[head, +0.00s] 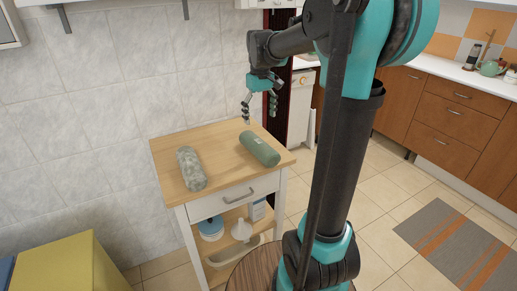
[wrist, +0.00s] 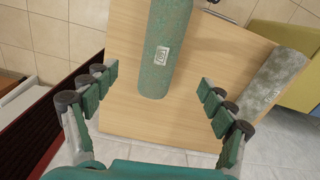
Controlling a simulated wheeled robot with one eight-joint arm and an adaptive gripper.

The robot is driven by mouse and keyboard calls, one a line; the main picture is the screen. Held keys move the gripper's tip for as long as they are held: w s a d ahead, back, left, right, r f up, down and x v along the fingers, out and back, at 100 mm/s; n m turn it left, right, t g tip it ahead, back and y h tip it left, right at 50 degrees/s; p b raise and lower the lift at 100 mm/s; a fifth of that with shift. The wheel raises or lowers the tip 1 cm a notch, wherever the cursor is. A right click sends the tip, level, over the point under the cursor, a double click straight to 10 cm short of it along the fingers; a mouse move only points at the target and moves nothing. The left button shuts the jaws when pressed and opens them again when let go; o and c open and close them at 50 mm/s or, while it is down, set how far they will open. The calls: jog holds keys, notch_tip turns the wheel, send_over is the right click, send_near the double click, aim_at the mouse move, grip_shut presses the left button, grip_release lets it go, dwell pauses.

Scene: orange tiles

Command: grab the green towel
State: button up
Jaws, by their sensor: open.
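The green towel (head: 260,149) is rolled up and lies on the right part of the wooden top of a small cart. In the wrist view the green towel (wrist: 166,45) runs down from the top edge, with a pale label near its lower end. My gripper (head: 259,114) is above the back edge of the cart, behind the towel. In the wrist view my gripper (wrist: 158,92) has its fingers wide apart, with the towel's near end between them in the picture. The fingers hold nothing, and I cannot tell the exact height above the towel.
A grey rolled towel (head: 191,169) lies left of the green one on the wooden cart top (head: 222,143). The cart has a drawer (head: 236,198) and shelves holding dishes. A tiled wall stands behind it. A yellow block (head: 75,268) is at lower left.

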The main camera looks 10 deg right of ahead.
aim_at(259, 141)
notch_tip(259, 141, down, 8)
jog(key=shift+f, duration=0.1)
jog(key=shift+w+a+f, duration=0.1)
jog(key=shift+a+f, duration=0.05)
jog(key=shift+f, duration=1.2)
jog(key=shift+a+f, duration=0.1)
jog(key=shift+f, duration=1.25)
jog(key=c, duration=1.6)
